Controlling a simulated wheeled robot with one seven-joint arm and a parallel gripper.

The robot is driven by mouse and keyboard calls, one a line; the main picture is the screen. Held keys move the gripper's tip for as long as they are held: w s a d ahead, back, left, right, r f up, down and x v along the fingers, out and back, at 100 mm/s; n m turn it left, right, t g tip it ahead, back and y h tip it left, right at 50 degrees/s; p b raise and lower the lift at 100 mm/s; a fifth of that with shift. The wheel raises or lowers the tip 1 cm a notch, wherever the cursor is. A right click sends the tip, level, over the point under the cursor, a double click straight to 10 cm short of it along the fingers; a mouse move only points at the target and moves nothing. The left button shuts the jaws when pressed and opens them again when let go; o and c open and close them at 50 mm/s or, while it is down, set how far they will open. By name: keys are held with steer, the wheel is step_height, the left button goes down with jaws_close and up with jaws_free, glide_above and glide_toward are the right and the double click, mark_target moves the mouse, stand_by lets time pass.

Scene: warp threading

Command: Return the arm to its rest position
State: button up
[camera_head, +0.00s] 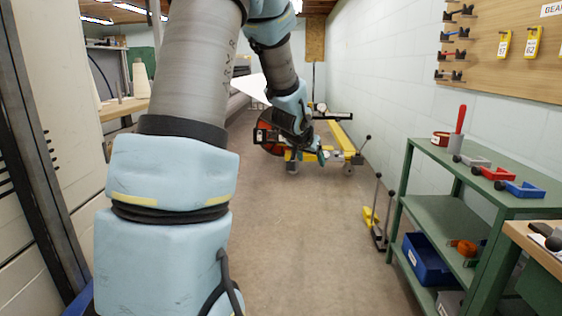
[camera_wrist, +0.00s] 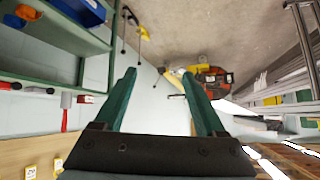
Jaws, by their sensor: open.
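My arm rises from the lower left of the head view, bends near the top and hangs down toward the middle. My gripper (camera_head: 322,157) is at its end, above the aisle floor and small in the head view. In the wrist view my gripper (camera_wrist: 160,76) shows two green fingers standing well apart. Nothing is between them, and the gripper is open and empty. From the head view I cannot tell how far it is from the yellow wheeled equipment (camera_head: 345,134) behind it.
A green shelf unit (camera_head: 430,203) stands at the right with tools and bins. A wooden tool board (camera_head: 492,58) hangs on the right wall. Yellow equipment with levers (camera_head: 371,218) stands beside the shelf. A tall pale cabinet (camera_head: 50,130) is at the left. The aisle floor (camera_head: 300,250) is clear.

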steer(key=s+a+f+n+g+y, duration=0.1)
steer(key=s+a+f+n+g, duration=0.1)
steer(key=s+a, duration=0.5)
steer(key=s+a+f+n+g+y, duration=0.1)
steer(key=s+a+f+g, duration=0.15)
steer(key=s, duration=0.85)
steer(key=s+a+f+n+g+y, duration=0.1)
steer(key=s+a+f+n+g, duration=0.15)
steer(key=s+a, duration=0.5)
step_height(320, 180, up, 15)
steer(key=d+m+p, duration=0.1)
steer(key=p, duration=1.4)
steer(key=shift+s+d, duration=0.2)
steer(key=shift+d, duration=0.15)
steer(key=shift+r, duration=0.1)
steer(key=shift+c, duration=0.2)
